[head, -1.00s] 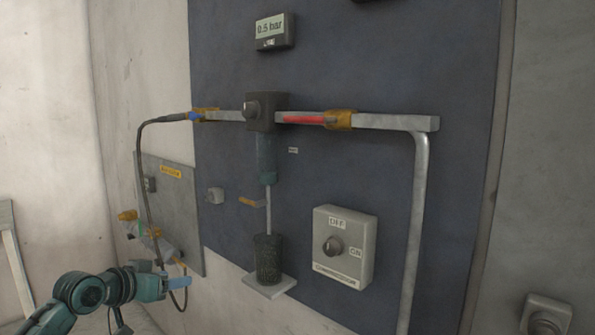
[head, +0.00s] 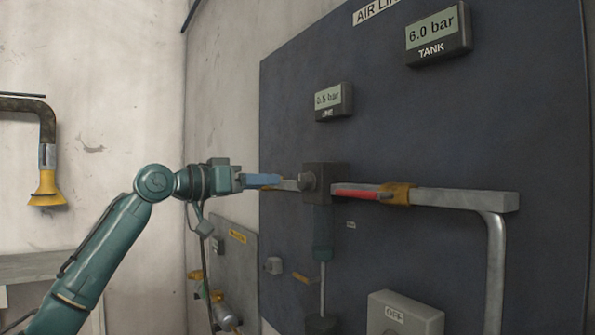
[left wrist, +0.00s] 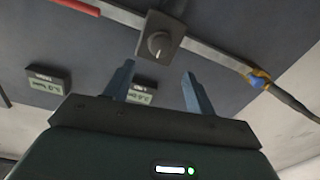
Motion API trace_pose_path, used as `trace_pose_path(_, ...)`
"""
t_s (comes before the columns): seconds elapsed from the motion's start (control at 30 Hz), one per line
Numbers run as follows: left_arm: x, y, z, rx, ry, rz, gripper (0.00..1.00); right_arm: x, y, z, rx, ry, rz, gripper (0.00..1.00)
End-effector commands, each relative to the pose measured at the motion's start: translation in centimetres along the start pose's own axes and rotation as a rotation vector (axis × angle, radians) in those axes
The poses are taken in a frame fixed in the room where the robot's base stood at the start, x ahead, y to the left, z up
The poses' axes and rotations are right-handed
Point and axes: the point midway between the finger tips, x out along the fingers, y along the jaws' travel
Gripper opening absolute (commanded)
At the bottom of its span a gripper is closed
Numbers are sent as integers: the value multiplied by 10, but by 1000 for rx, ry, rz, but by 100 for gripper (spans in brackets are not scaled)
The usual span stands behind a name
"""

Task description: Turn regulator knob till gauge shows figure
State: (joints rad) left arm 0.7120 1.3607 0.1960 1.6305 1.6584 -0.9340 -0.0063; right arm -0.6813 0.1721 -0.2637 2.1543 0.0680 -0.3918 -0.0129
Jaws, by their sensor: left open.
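The regulator knob (head: 307,181) is a round grey knob on a dark square block on the air line. It also shows in the left wrist view (left wrist: 158,43), beyond and between my fingers. The line gauge (head: 333,101) above it reads 0.5 bar. The tank gauge (head: 437,34) at the upper right reads 6.0 bar. My left gripper (head: 280,181) is raised at knob height, just left of the knob in the head view. In the left wrist view its two blue fingers (left wrist: 158,92) are spread, with nothing between them and apart from the knob. My right gripper is not in view.
A red-handled valve (head: 356,193) sits on the pipe right of the regulator. A filter bowl (head: 322,235) hangs below it. The compressor switch box (head: 405,314) is at the lower right. A yellow-ended pipe (head: 47,185) hangs at the far left.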

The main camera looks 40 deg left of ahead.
Motion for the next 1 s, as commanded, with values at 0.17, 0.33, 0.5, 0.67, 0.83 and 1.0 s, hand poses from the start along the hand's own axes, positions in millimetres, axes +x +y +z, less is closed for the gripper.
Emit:
trace_pose_path(0.17, 38, 2, -8, -3, 1, 4, 56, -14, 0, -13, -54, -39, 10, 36)
trace_pose_path(0.33, 66, 2, -6, -3, 3, 3, 56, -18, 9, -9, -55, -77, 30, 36)
trace_pose_path(0.5, 81, 1, -2, -1, 2, 1, 56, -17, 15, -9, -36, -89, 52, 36)
trace_pose_path(0.67, 85, 0, 0, 1, 1, 0, 56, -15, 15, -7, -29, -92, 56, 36)
trace_pose_path(0.83, 85, 0, 0, 1, 0, 0, 56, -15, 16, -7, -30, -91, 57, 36)
trace_pose_path(1.0, 85, 0, 0, 1, 1, 0, 42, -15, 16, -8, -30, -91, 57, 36)
